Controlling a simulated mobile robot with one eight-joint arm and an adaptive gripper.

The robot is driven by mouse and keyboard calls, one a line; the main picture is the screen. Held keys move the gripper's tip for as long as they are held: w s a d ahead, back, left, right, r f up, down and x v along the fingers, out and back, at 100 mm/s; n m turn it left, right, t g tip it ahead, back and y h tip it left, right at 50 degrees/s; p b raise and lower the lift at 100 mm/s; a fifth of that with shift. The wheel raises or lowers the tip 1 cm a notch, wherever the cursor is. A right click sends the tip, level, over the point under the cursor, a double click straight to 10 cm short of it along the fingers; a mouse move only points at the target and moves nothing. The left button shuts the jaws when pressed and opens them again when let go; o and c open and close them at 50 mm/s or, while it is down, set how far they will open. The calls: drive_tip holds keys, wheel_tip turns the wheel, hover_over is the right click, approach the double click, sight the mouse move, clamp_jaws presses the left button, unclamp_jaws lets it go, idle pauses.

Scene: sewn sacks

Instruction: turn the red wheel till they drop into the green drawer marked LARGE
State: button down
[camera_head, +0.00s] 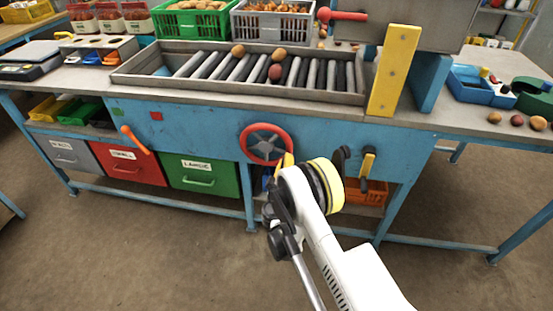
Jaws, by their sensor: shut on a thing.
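The red wheel (265,144), with a dark grey hub, is mounted on the front of the blue sorting bench. My gripper (285,161) is at the wheel's lower right rim and shut on it; my wrist hides most of the fingers. The green drawer marked LARGE (203,183) is below and left of the wheel and looks closed. Three potatoes lie on the roller tray (361,98): one brown potato (238,51) at the back, another brown one (279,53) to its right, and a reddish one (275,71) in front.
A red drawer marked SMALL (133,168) and a grey drawer (65,152) are left of the green one. An orange lever (134,139) sticks out above the red drawer. A yellow post (394,70) and a yellow-handled lever (367,164) are at the right. The floor in front is clear.

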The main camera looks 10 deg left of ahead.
sight(286, 141)
idle(0.5)
drive_tip(key=c, duration=1.2)
unclamp_jaws()
wheel_tip(286, 141, up, 10)
drive_tip(key=shift+f, duration=0.1)
